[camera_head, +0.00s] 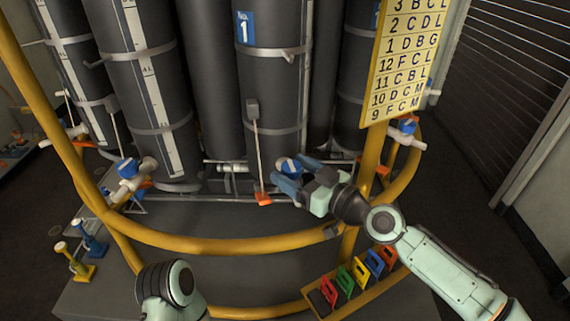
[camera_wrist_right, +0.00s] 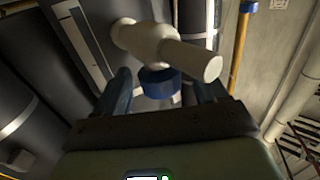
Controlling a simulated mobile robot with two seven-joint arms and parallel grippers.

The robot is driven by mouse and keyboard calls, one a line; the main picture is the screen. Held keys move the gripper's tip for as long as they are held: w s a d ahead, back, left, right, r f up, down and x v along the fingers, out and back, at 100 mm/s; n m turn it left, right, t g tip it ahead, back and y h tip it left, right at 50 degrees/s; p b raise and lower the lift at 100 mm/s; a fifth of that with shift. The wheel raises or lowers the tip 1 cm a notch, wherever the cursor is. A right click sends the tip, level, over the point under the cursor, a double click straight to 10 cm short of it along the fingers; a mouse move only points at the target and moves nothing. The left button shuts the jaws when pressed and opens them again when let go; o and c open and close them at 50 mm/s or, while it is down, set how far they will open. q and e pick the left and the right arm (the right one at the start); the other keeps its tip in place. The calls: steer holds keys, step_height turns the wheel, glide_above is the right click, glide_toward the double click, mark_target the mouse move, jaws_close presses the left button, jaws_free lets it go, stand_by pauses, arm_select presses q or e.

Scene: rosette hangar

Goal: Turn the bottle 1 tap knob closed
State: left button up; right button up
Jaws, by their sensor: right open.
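Bottle 1 (camera_head: 272,85) is the tall dark cylinder with a blue "1" label (camera_head: 245,28) in the middle of the head view. Its blue tap knob (camera_head: 289,165) sits low at its front right. My right gripper (camera_head: 287,178) is open right at this knob, its fingers partly in front of it. In the right wrist view the blue knob (camera_wrist_right: 160,82) shows between the two open fingers, under the white tap body (camera_wrist_right: 172,50). I see no clear contact, and the knob's exact turn is hard to tell. My left gripper is not in view.
A yellow rail (camera_head: 220,245) curves around the bottles, with a yellow post (camera_head: 370,190) beside my right arm. A yellow number board (camera_head: 402,60) hangs above. Other blue-knobbed taps (camera_head: 127,168) (camera_head: 407,126) stand to either side. A rack of coloured tags (camera_head: 345,285) lies below.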

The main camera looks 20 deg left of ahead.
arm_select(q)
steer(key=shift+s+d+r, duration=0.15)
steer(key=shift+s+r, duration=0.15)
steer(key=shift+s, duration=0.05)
arm_select(e)
steer(key=shift+x, duration=1.4)
steer(key=c, duration=1)
steer(key=shift+o, duration=0.2)
